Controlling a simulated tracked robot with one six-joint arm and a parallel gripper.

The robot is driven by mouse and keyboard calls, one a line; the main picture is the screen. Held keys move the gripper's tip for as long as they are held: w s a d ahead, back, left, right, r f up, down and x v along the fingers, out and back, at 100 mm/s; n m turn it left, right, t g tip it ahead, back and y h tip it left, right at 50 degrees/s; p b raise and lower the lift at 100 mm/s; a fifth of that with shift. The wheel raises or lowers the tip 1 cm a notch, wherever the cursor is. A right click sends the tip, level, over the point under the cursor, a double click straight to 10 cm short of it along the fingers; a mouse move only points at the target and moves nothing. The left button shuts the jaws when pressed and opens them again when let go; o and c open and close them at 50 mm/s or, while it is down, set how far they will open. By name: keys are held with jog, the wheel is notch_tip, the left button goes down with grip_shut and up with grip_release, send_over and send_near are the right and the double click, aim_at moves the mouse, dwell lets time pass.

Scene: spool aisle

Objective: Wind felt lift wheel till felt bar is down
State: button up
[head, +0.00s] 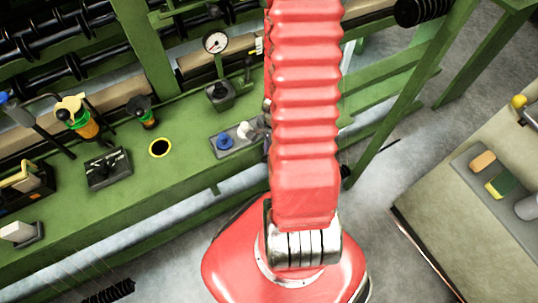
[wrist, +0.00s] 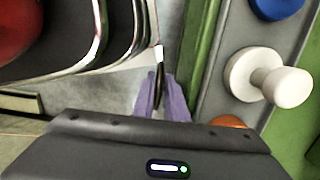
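I cannot pick out the felt lift wheel or the felt bar for certain in either view. In the wrist view my gripper (wrist: 162,82) shows two purple fingers close together, with a narrow dark strip between them. I cannot tell whether that strip is a gap or a thing. The fingers point down beside the green machine edge (wrist: 203,45), left of a white knob (wrist: 258,75). In the head view my red arm hides the gripper and part of the machine.
A blue knob (wrist: 278,5) and an orange part (wrist: 228,121) flank the white knob. In the head view the green bench (head: 150,205) carries a dial gauge (head: 215,42), a blue knob (head: 224,141) and an orange-green bottle (head: 80,117). A table (head: 470,220) stands right, with floor between.

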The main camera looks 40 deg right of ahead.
dwell(0.3)
notch_tip(320, 180, up, 14)
jog(key=d, duration=0.1)
jog(key=shift+s+d+f, duration=0.2)
jog(key=shift+s, duration=0.05)
dwell(0.7)
jog(key=w+a+r+n+t+h, duration=0.15)
jog(key=w+a+r+n, duration=0.35)
jog(key=a+r+n, duration=0.6)
jog(key=s+a+r+n+t, duration=0.2)
jog(key=a+r+n+t, duration=0.1)
jog(key=a+r+n, duration=0.6)
notch_tip(320, 180, up, 3)
jog(key=shift+s+a+r+n+t, duration=0.1)
jog(key=shift+s+a+n+t, duration=0.2)
jog(key=shift+n, duration=0.3)
jog(key=shift+d, duration=0.1)
